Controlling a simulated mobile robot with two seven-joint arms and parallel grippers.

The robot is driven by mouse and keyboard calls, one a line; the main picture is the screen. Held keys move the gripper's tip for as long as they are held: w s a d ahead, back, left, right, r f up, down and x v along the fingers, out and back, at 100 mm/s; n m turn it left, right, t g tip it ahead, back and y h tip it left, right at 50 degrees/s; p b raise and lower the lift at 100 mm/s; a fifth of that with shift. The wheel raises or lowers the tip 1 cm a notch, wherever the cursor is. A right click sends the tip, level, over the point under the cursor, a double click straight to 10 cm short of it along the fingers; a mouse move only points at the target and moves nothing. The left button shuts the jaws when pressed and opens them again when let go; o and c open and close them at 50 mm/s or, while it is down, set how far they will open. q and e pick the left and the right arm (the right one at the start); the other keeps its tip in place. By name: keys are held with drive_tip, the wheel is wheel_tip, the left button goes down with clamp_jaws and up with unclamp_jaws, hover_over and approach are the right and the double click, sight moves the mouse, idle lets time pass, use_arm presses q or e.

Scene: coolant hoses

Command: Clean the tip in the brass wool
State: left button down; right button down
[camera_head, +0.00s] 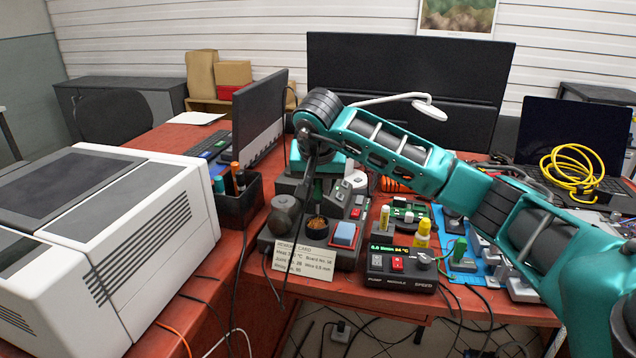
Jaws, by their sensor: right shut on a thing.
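The brass wool (317,224) sits in a dark round cup on the black soldering station, left of a blue sponge (344,234). My right arm reaches in from the right, and its gripper (318,168) points down above the cup. It is shut on the soldering iron, whose green handle (318,190) shows below the jaws. The iron is roughly upright, with its lower end over the wool. The tip is too small to tell whether it touches the wool or is in it. My left gripper is not in view.
A handwritten card (303,259) stands in front of the station. A black pump module (400,268), a yellow bottle (420,238) and a blue mat (468,262) lie to the right. A pen holder (238,205) and large white machine (110,240) stand left. Monitors are behind.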

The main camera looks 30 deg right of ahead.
drive_tip(key=shift+f, duration=0.25)
drive_tip(key=shift+f+b, duration=0.5)
drive_tip(key=shift+f, duration=0.3)
drive_tip(key=shift+d, duration=0.1)
drive_tip(key=shift+s+d, duration=0.3)
drive_tip(key=shift+s, duration=0.1)
drive_tip(key=shift+w+a+p, duration=0.4)
drive_tip(key=shift+w+a, duration=0.35)
drive_tip(key=shift+w, duration=0.1)
